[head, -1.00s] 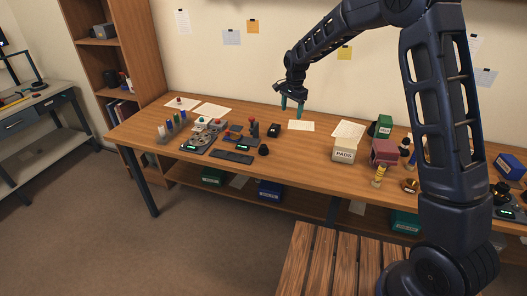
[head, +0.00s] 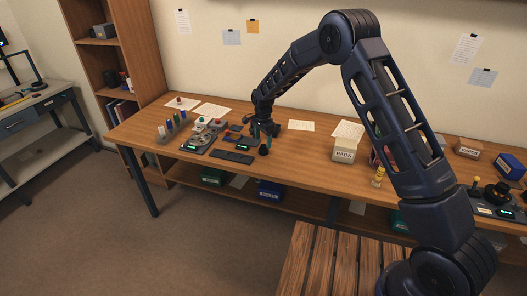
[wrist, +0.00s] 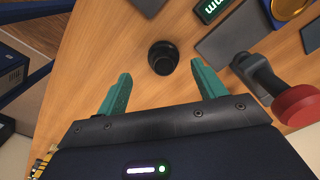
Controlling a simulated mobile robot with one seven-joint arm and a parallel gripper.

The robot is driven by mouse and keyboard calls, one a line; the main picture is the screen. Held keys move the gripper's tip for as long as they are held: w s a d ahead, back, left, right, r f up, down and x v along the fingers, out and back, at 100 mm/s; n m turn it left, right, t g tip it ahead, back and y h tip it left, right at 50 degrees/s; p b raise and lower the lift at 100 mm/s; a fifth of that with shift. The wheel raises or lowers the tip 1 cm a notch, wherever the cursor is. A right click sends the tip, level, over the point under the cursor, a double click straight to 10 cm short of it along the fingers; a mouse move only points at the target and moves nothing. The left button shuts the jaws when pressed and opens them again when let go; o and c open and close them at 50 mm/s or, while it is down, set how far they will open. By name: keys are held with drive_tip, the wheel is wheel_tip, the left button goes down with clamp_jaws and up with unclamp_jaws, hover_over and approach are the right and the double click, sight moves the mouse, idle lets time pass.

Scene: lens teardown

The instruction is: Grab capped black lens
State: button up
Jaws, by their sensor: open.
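The black lens (wrist: 163,57) is a short dark cylinder standing on the wooden bench, seen from above in the wrist view. Its top is dark; I cannot tell a cap apart from the body. In the head view the lens (head: 264,151) shows near the bench's front edge, just below my gripper. My gripper (wrist: 160,70) is open, with its teal fingers spread to either side of the near side of the lens. Nothing is held between them. Whether the fingertips are level with the lens or above it is unclear. In the head view my gripper (head: 263,137) partly hides the bench behind.
A dark tool with a red knob (wrist: 298,104) lies close to the right finger in the wrist view. A flat dark pad (head: 232,157) and a green-lit device (head: 193,147) sit to the left. Bench to the right is clear up to the PADS box (head: 345,154).

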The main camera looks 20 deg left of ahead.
sight(263, 146)
drive_tip(key=shift+w+f, duration=0.15)
drive_tip(key=shift+f, duration=1.3)
drive_tip(key=shift+w+f, duration=0.15)
drive_tip(key=shift+f, duration=1.3)
drive_tip(key=shift+c, duration=0.4)
drive_tip(key=c, duration=1.1)
